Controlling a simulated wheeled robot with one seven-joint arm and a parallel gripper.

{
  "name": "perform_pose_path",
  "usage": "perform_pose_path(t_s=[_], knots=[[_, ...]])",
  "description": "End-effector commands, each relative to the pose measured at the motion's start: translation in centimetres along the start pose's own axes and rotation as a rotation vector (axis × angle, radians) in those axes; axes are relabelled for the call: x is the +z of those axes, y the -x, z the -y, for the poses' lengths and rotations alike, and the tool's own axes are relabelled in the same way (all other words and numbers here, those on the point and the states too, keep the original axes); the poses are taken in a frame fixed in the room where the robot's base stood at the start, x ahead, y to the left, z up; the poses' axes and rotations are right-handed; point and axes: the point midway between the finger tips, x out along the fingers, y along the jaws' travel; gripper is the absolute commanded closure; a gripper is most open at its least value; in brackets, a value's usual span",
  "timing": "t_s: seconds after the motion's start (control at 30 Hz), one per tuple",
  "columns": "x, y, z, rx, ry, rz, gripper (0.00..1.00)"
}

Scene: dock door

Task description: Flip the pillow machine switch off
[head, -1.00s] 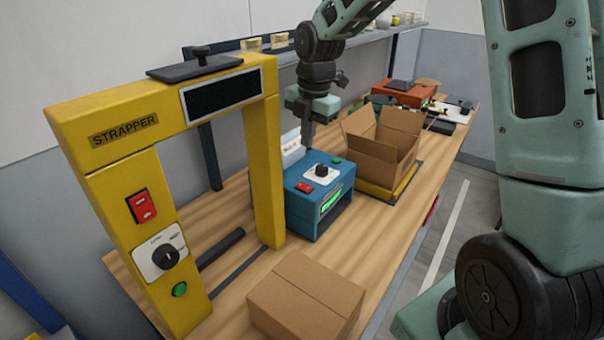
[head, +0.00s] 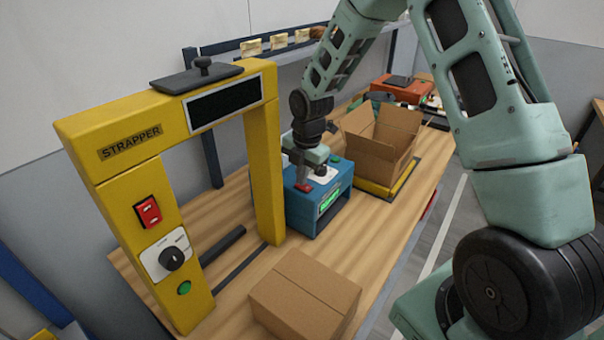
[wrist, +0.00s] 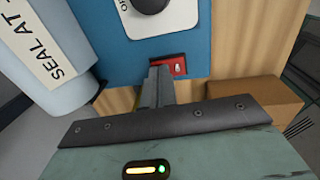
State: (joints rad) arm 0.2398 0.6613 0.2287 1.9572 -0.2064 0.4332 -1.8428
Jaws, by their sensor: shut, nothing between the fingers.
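The blue machine (head: 305,217), seemingly the pillow machine, stands on the bench with a lit green display (head: 329,201) on its front. Its small red switch (wrist: 179,66) sits at the panel's edge and partly shows in the head view (head: 305,188). My gripper (head: 302,184) is shut and empty, pointing down at this switch. In the wrist view its fingertips (wrist: 160,74) lie right beside the switch and cover part of it. I cannot tell whether they touch it or which way the rocker is set.
The yellow strapper frame (head: 88,140) stands left, with its own red switch (head: 148,212). A closed carton (head: 303,292) lies in front and an open carton (head: 378,150) stands behind. A white roll (wrist: 62,75) labelled "SEAL AT" is close to my gripper. Bench between is clear.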

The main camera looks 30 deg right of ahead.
Motion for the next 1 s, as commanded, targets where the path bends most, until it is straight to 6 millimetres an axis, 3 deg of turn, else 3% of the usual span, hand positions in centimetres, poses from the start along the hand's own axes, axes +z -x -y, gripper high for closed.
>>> perform_pose_path(t_s=[0.53,1.0], knots=[[-0.1,-0.9,0.0,-0.077,0.000,-0.004,1.00],[-0.1,-0.6,1.8,-0.087,-0.002,-0.007,1.00]])
